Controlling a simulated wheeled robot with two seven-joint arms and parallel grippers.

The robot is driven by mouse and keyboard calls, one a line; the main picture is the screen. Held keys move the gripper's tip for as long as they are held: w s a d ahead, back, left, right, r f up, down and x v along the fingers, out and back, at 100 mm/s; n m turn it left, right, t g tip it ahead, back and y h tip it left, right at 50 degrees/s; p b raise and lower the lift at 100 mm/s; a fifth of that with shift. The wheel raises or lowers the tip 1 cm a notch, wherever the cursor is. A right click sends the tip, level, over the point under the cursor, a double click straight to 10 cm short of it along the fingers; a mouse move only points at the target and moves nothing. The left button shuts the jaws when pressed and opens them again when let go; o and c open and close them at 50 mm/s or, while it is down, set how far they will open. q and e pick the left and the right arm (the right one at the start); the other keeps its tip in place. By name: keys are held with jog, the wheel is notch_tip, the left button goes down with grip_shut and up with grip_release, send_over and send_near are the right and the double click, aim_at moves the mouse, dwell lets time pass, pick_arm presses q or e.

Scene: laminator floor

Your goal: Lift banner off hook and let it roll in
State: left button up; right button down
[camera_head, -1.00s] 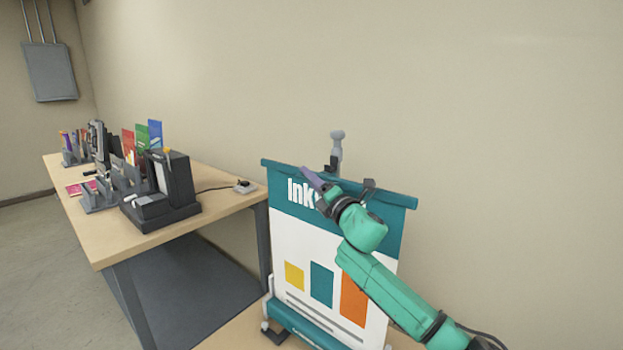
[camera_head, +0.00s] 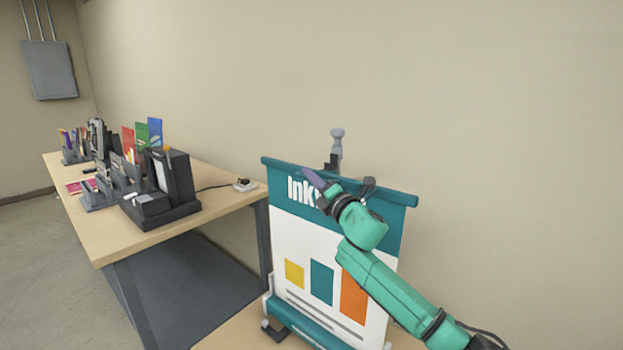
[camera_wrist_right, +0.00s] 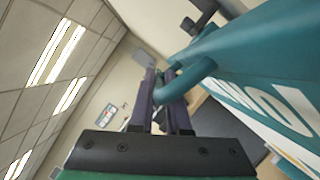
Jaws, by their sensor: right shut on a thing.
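The banner (camera_head: 325,245) is pulled out upright, a teal and white sheet with yellow, teal and orange blocks. It rises from a teal base (camera_head: 305,325) to a teal top rail (camera_head: 399,196). A grey post (camera_head: 337,150) stands behind the rail, and a dark hook (camera_head: 369,184) shows at the rail. My right gripper (camera_head: 308,180) is at the rail, left of the hook. Whether the rail rests on the hook is unclear. My left gripper is not in view.
A wooden table (camera_head: 215,208) at the left holds a dark holder unit (camera_head: 170,190), several stands and a small corded box (camera_head: 245,185). A beige wall rises close behind the banner. The space right of the banner looks clear.

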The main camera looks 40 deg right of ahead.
jog(key=shift+r, duration=0.1)
dwell(0.7)
notch_tip(320, 180, up, 5)
jog(key=p, duration=0.4)
jog(key=shift+d+f, duration=0.1)
jog(key=shift+f, duration=0.1)
jog(key=c, duration=0.9)
grip_release()
jog(key=shift+f, duration=0.1)
